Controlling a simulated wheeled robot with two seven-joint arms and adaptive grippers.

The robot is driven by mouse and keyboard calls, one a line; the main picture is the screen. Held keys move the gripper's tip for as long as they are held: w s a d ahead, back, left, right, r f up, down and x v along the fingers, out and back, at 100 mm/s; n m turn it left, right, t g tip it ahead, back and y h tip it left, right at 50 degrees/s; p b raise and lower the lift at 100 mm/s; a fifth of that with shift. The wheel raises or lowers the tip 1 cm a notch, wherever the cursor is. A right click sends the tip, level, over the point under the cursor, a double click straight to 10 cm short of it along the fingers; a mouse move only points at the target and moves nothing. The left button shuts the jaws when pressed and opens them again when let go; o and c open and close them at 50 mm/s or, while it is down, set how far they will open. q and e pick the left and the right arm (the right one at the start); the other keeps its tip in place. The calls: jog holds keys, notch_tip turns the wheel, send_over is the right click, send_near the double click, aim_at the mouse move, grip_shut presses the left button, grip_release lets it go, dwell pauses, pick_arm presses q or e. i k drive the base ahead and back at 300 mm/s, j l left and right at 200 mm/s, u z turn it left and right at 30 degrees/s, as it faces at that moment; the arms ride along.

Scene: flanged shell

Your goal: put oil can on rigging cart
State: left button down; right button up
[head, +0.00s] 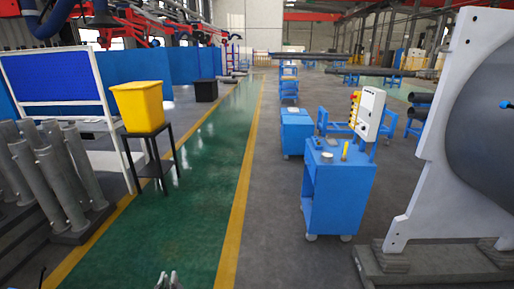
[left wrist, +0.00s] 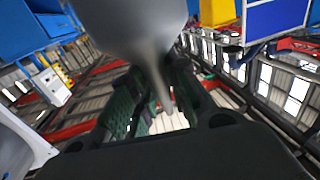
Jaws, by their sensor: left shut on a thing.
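The can is not clearly visible in the head view. A blue wheeled cart (head: 338,205), which may be the rigging cart, stands right of centre, well ahead of the gripper. Small items, one yellow, are on its top. My right gripper is not in view.
A yellow bin (head: 139,104) sits on a black stand at left, behind grey cylinders (head: 62,180). A second blue cart (head: 297,132) stands farther back. A large grey shell (head: 485,140) with a white flange is at right. The green walkway and grey floor between are clear.

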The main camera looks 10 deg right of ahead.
aim_at(338, 153)
jog(key=i, duration=0.7)
jog(key=i+z, duration=0.25)
jog(key=i+j+z, duration=0.25)
jog(key=i, duration=0.15)
jog(key=i+j+z, duration=0.2)
jog(key=i+z, duration=0.25)
jog(key=i+j+z, duration=0.35)
jog(key=z, duration=0.15)
jog(key=i+j+z, duration=0.3)
jog(key=j+z, duration=0.15)
jog(key=i+j+z, duration=0.1)
jog(key=j, duration=0.3)
jog(key=i+z, duration=0.05)
